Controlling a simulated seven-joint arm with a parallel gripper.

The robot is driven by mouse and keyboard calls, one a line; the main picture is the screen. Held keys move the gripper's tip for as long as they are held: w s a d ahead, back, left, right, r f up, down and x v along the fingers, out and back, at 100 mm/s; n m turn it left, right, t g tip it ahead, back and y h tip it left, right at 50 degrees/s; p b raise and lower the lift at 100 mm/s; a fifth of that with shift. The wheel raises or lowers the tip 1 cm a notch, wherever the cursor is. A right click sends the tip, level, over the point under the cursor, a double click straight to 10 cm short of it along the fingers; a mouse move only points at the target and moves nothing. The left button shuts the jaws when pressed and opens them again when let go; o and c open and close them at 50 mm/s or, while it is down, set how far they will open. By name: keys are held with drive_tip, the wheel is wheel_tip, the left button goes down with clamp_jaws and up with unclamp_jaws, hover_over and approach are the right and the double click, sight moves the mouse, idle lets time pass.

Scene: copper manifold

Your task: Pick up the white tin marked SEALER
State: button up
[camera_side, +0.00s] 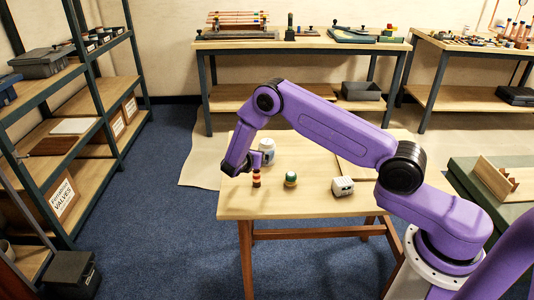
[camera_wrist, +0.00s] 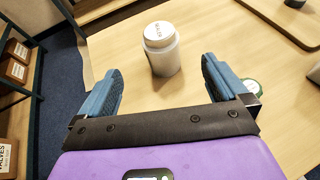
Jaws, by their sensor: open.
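The white tin (camera_wrist: 163,56) stands upright on the wooden table, with its lid lettering facing up in the wrist view. It also shows in the side view (camera_side: 267,147), beside the end of my arm, which hides part of it. My gripper (camera_wrist: 161,68) is open, with its two blue fingers spread wide. In the wrist view the tin appears between and just beyond the fingertips, with space on both sides and nothing held. In the side view my gripper (camera_side: 252,161) is low over the table's left part.
A red-and-white banded item (camera_side: 256,178), a green-topped jar (camera_side: 290,179) and a small white box (camera_side: 342,186) stand on the table in front of the tin. A flat wooden board (camera_side: 358,167) lies to the right. Shelving (camera_side: 75,130) stands on the left.

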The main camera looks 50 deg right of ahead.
sight(267, 146)
drive_tip(key=x, duration=1.3)
drive_tip(key=shift+s+f, duration=0.1)
drive_tip(key=shift+f, duration=0.05)
drive_tip(key=c, duration=1.3)
